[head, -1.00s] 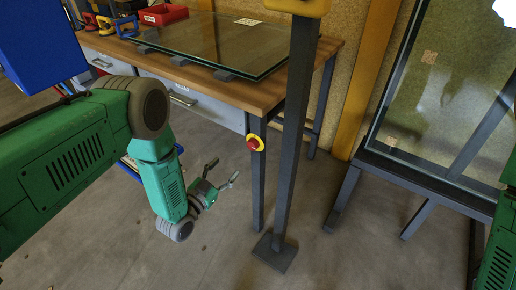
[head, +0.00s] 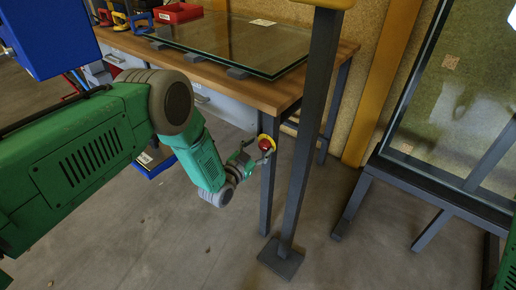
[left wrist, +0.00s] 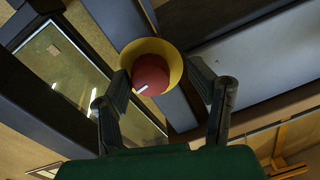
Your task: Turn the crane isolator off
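The crane isolator looks to be the red knob (head: 264,145) on a yellow round plate (head: 272,137), at the upper part of the table's front leg. In the left wrist view the red knob (left wrist: 150,75) sits in front of the yellow plate (left wrist: 172,58) and carries a small white mark. My left gripper (head: 256,152) is at the knob in the head view. In the left wrist view its fingers (left wrist: 161,86) are spread, one on each side of the knob, with visible gaps. Contact cannot be told. My right gripper is out of view.
A dark post (head: 305,140) on a square foot stands just right of the isolator. The wooden table (head: 290,98) with a glass sheet (head: 245,45) is behind. A glass-bearing frame (head: 440,190) stands at the right. The floor in front is clear.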

